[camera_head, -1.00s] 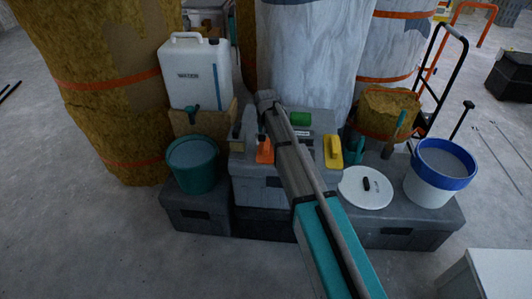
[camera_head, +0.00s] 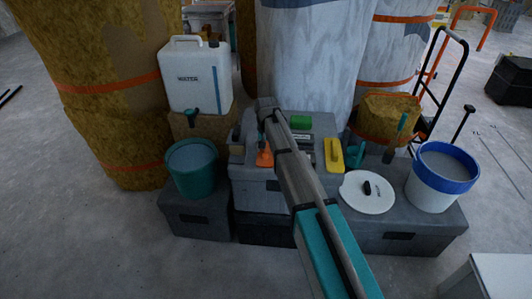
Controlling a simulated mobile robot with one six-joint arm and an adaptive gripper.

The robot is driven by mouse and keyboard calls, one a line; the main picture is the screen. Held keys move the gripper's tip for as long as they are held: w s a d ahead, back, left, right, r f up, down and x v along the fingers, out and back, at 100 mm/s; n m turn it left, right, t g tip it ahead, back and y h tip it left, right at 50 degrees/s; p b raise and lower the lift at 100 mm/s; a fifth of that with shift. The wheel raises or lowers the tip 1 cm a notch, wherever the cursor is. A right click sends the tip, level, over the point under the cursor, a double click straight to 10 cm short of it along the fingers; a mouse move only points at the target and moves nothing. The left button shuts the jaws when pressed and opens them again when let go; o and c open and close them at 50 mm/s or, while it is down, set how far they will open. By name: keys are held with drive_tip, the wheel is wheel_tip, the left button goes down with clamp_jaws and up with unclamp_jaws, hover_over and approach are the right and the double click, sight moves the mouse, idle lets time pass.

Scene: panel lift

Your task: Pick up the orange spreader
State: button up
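The orange spreader (camera_head: 264,158) lies on top of the grey toolbox (camera_head: 262,187), at the left part of its lid. My arm reaches over the toolbox from the bottom of the picture and partly covers the lid. My gripper (camera_head: 262,142) points down just above or at the spreader's upper end. It is small, dark and partly hidden by my arm, so I cannot tell whether its fingers are apart or touch the spreader.
A yellow float (camera_head: 334,154) and a green block (camera_head: 300,122) are also on the toolbox. A teal bucket (camera_head: 192,168) stands left, below a white water canister (camera_head: 199,76). Right are a white lid (camera_head: 366,192) and a blue-rimmed bucket (camera_head: 441,177). Large wrapped rolls stand behind.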

clamp_jaws()
drive_tip(key=shift+r, duration=0.15)
drive_tip(key=shift+r+p, duration=0.9)
drive_tip(key=shift+p, duration=0.2)
drive_tip(key=s+r+p, duration=1.1)
drive_tip(key=s, duration=0.3)
drive_tip(key=shift+d, duration=0.4)
